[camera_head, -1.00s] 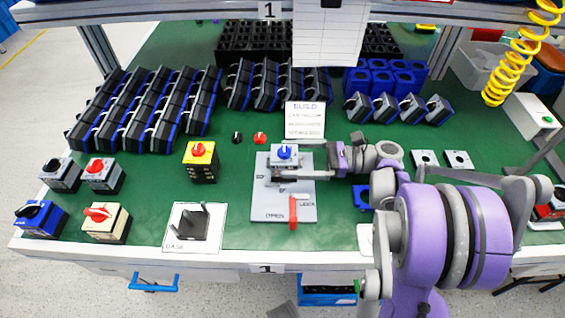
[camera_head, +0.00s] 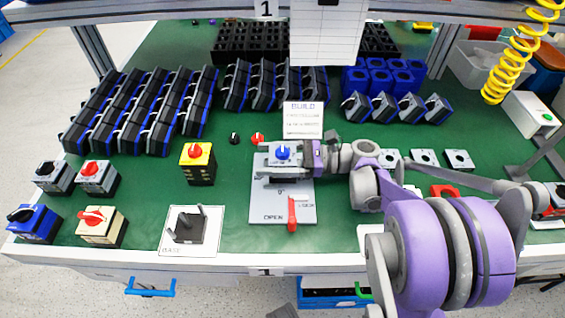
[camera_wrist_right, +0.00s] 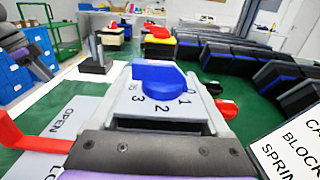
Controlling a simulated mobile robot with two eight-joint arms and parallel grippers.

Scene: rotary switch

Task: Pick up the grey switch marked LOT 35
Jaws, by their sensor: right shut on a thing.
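A grey switch with a blue knob (camera_head: 283,153) sits at the top of a grey plate (camera_head: 262,208) marked OPEN, which has a red lever (camera_head: 292,213). My right gripper (camera_head: 284,164) reaches in from the right and is shut on this switch. In the right wrist view the switch (camera_wrist_right: 160,95) is upright, with 1, 2 and 3 on its face. I cannot read a lot mark. Whether its base touches the plate is hidden. Other grey switches stand at left, one with a black knob (camera_head: 54,178) and one with a red knob (camera_head: 98,178). My left gripper is not seen.
A BUILD card (camera_head: 303,120) stands behind the plate. A yellow switch (camera_head: 198,164) and a BASE card (camera_head: 165,231) with a dark pronged part are to its left. Rows of dark blocks (camera_head: 140,110) fill the back. Green table is clear between the plate and the BASE card.

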